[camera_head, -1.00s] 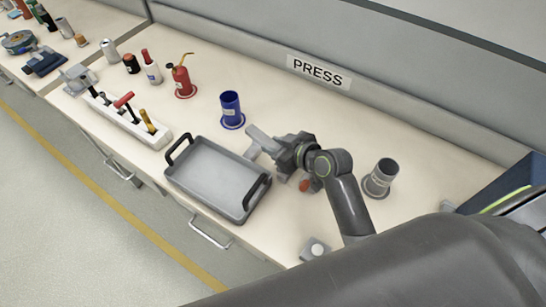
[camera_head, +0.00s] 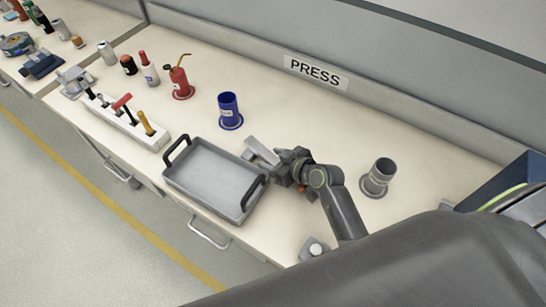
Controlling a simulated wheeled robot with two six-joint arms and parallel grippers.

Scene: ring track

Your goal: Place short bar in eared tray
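The eared tray (camera_head: 213,177) is a grey rectangular tray with two raised dark handles, on the bench at the middle. Its floor looks empty. The short bar (camera_head: 262,151) is a light grey block just behind and to the right of the tray. My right gripper (camera_head: 279,163) is at the bar's right end and appears shut on it; its fingertips are hard to make out. The bar appears to be above the bench, outside the tray, close to its right handle. My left gripper is not in view.
A blue cup (camera_head: 229,110) stands behind the bar, and a grey cup (camera_head: 378,177) stands right of my arm. A red oil can (camera_head: 180,82) and a white tool rack (camera_head: 129,125) are to the left. A small block with a pale knob (camera_head: 314,248) is near the front edge.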

